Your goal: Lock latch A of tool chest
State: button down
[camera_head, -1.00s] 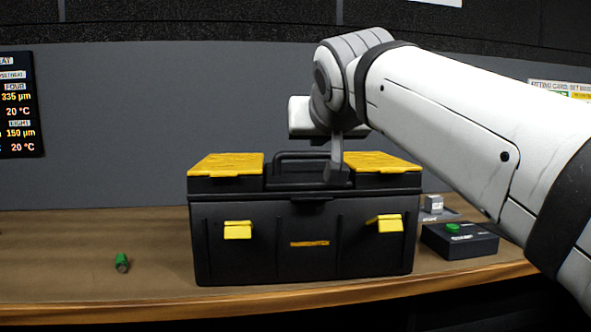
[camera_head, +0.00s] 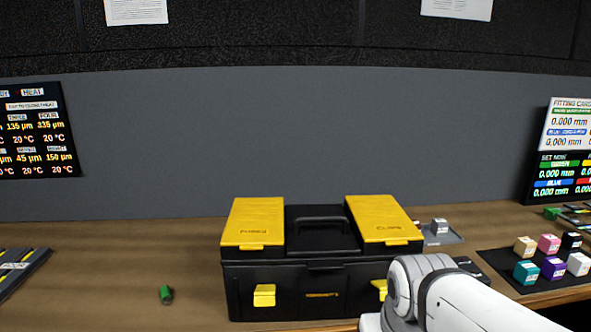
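The black tool chest (camera_head: 245,285) stands on the wooden bench with its two yellow top panels (camera_head: 255,222) level and its lid looking closed. Its front has a left yellow latch (camera_head: 264,295) and a right yellow latch (camera_head: 380,287). I cannot read which one is A. My arm partly covers the right latch, which seems to stick out at a slant; the left one looks flatter. My arm's wrist is in front of the chest's lower right corner. My gripper's fingers are below the picture's edge, so their state is hidden.
A small green cylinder (camera_head: 166,294) lies on the bench left of the chest. Several coloured cubes (camera_head: 553,268) stand on a dark mat at right. A grey block (camera_head: 439,226) sits behind my arm. Bench left of the chest is mostly clear.

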aim_at(264, 294)
jog(key=z, duration=0.6)
jog(key=k, duration=1.45)
jog(key=u, duration=0.7)
jog(key=i, duration=1)
jog(key=u, duration=0.1)
